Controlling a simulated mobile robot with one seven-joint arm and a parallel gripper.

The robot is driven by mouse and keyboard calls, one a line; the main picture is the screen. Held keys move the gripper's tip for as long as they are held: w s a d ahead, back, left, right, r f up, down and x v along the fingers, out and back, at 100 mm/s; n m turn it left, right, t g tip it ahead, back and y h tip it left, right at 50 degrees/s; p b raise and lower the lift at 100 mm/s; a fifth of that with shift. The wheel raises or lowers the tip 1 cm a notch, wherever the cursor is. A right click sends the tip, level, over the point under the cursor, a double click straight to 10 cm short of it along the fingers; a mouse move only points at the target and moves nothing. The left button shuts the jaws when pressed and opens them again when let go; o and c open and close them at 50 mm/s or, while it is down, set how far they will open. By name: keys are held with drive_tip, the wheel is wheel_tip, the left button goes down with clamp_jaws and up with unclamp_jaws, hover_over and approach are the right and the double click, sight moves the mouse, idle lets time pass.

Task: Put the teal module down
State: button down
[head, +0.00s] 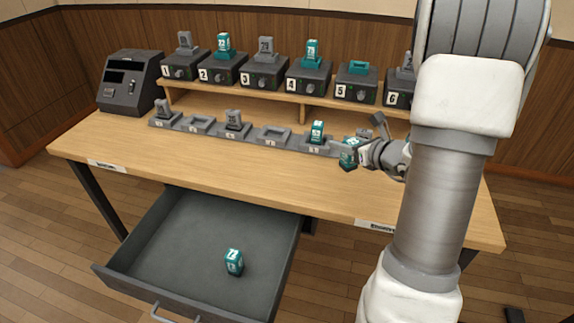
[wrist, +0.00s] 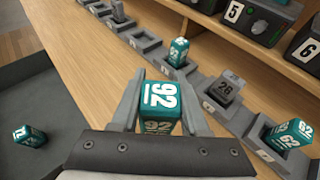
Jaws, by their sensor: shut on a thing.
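My gripper (head: 354,153) is shut on a teal module (head: 347,160) and holds it near the right part of the holder row. In the wrist view this module (wrist: 160,95) shows the number 92 between the two fingers (wrist: 160,110). The bench surface is below it; I cannot tell the exact gap. Another teal module (head: 318,132) stands in a grey holder just left of my gripper. In the wrist view a further teal module (wrist: 290,133) sits in the rightmost visible holder.
Numbered dark units stand on the shelf (head: 290,98); units 2 and 4 carry teal modules, and unit 5 (head: 356,82) has a teal top. Holders (head: 196,125) and (head: 271,135) in the row are empty. A grey terminal (head: 131,82) stands left. The front bench is clear.

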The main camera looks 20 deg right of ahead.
drive_tip(key=shift+w+a+f+b, duration=0.45)
drive_tip(key=shift+w+a+f, duration=0.55)
drive_tip(key=shift+f, duration=0.5)
drive_tip(key=shift+w+a+f+b, duration=0.5)
drive_tip(key=shift+w+a+f, duration=0.5)
drive_tip(key=shift+f, duration=0.5)
drive_tip(key=shift+w+a+f+b, duration=0.45)
drive_tip(key=shift+w+a+f, duration=0.55)
drive_tip(key=shift+f, duration=0.5)
drive_tip(key=shift+w+d, duration=0.1)
drive_tip(key=shift+d, duration=0.05)
drive_tip(key=shift+f, duration=0.15)
drive_tip(key=shift+c, duration=2.1)
unclamp_jaws()
